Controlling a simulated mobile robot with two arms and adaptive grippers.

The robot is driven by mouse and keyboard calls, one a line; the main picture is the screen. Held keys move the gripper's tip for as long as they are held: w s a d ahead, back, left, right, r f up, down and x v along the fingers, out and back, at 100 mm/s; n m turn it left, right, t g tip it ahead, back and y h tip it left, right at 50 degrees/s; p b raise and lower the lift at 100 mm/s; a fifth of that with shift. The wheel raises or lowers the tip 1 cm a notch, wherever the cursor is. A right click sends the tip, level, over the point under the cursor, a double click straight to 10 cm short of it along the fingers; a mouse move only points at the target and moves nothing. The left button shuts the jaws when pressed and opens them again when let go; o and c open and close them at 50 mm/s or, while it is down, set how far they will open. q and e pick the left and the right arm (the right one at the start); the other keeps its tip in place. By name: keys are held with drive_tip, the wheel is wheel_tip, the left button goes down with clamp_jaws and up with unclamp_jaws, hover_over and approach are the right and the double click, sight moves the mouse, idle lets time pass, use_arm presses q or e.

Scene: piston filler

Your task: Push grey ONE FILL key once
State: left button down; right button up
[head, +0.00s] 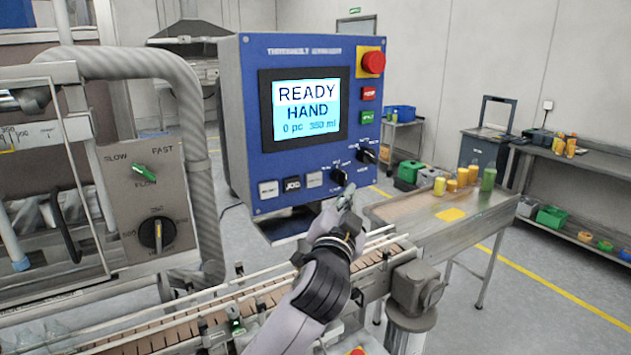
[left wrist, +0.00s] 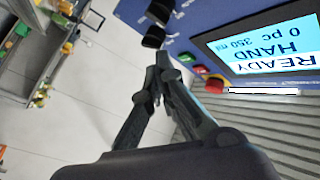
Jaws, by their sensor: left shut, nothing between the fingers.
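The blue control panel (head: 240,130) stands in the middle of the head view. Its screen (head: 308,107) reads READY, HAND, 0 pc 350 ml. Along its lower edge sit a pale key (head: 268,189), a black key (head: 292,184) and a grey key (head: 314,179); their small print is hard to read. My left gripper (head: 347,193) is shut and empty, to the right of the grey key and close to the lower black knob. In the left wrist view its fingertips (left wrist: 163,58) meet near the panel's knobs. My right gripper is out of view.
Two black selector knobs, the lower (head: 339,177) and the upper (head: 367,155), stick out beside the keys. A red stop button (head: 373,62) sits at the panel's top right. The conveyor (head: 170,325) runs below; a side table (head: 480,208) carries yellow and green cups.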

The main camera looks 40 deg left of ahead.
sight(322, 183)
use_arm(q)
drive_tip(key=w+a, duration=0.1)
drive_tip(key=a, duration=0.3)
drive_tip(key=w+a, duration=0.1)
drive_tip(key=a, duration=0.1)
drive_tip(key=shift+w+a+b, duration=0.15)
drive_tip(key=shift+w+b, duration=0.15)
drive_tip(key=shift+w+a, duration=0.3)
drive_tip(key=shift+a, duration=0.4)
drive_tip(key=shift+a, duration=0.1)
idle(0.5)
drive_tip(key=shift+w+a, duration=0.15)
drive_tip(key=shift+a, duration=0.15)
